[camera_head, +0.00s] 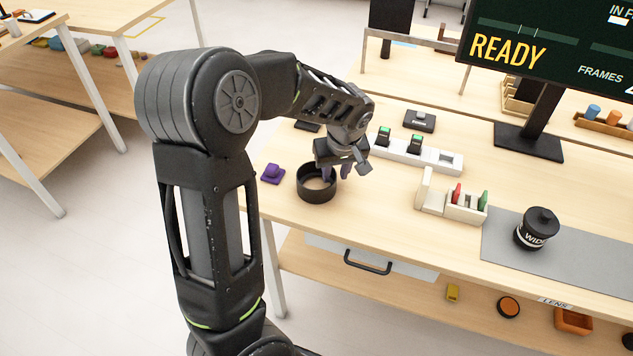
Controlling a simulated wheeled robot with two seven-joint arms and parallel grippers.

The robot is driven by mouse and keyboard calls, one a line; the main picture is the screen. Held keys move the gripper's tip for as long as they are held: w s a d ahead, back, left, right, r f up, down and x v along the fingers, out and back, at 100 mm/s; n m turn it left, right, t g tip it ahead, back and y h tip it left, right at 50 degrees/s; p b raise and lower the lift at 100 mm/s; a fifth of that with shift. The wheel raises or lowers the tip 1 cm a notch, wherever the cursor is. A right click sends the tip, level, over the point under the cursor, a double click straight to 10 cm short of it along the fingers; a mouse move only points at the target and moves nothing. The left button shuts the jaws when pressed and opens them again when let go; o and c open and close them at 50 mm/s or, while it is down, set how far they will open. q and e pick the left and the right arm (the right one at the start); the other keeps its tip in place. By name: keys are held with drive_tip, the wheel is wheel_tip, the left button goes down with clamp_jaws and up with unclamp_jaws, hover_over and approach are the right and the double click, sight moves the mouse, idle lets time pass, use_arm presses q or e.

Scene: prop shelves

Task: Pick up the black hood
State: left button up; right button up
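The black hood (316,194), a short open ring, stands on the wooden tabletop near the table's left end. Its pale inside floor shows through the open top. My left gripper (336,173) comes down from above at the hood's back right rim. Its two purple fingertips are apart, one over the hood's opening and the other near the outer right side. Whether either fingertip touches the wall cannot be made out. My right gripper is not in view.
A purple block (272,174) lies just left of the hood. Behind stands a white charger strip (400,151) with green-lit batteries. The tabletop in front of the hood is clear.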

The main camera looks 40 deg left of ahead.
use_arm(q)
drive_tip(key=shift+c, duration=0.3)
clamp_jaws()
idle(1.2)
